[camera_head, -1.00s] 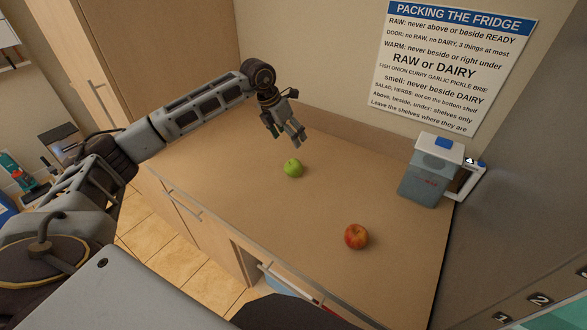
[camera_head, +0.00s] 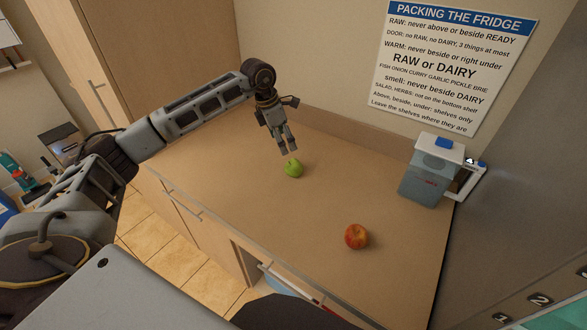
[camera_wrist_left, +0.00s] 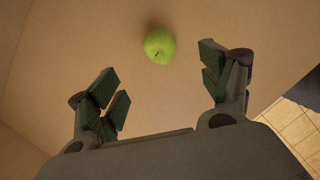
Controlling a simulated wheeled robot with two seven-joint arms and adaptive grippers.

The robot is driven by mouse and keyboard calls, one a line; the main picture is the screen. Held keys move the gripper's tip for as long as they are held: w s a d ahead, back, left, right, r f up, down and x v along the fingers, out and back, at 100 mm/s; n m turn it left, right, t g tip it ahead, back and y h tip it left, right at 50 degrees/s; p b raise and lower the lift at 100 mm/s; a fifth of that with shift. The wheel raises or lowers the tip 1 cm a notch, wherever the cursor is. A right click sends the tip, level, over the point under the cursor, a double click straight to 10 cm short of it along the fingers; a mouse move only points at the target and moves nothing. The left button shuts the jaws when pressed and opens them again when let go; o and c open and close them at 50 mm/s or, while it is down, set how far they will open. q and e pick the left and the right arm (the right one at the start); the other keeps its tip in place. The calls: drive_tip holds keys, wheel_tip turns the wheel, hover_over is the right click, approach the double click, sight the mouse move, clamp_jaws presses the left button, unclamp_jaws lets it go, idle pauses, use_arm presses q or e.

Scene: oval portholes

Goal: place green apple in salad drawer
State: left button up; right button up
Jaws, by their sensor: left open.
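The green apple (camera_head: 294,168) sits on the brown counter, below the tips of my left gripper (camera_head: 287,148) in the head view. The left gripper points down, open and empty, with its fingers apart. In the left wrist view the green apple (camera_wrist_left: 160,45) lies ahead of the gap between the two open fingers (camera_wrist_left: 163,85), not between them. The apple looks untouched. No salad drawer can be made out. My right gripper is not in view.
A red apple (camera_head: 357,237) lies on the counter (camera_head: 290,215) toward the front right. A grey and white appliance (camera_head: 433,168) stands at the right by the wall. A sign (camera_head: 452,62) with packing rules hangs above. The middle of the counter is clear.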

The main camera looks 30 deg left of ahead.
sight(292, 162)
use_arm(q)
drive_tip(key=shift+f, duration=0.1)
drive_tip(key=shift+p+x, duration=0.5)
drive_tip(key=shift+x, duration=3.7)
drive_tip(key=shift+f, duration=0.1)
drive_tip(key=shift+w+d+f+p, duration=0.2)
drive_tip(key=shift+f+p, duration=0.15)
drive_tip(key=shift+f, duration=0.25)
drive_tip(key=shift+p+x, duration=0.4)
drive_tip(key=shift+x, duration=1.45)
drive_tip(key=shift+a, duration=0.15)
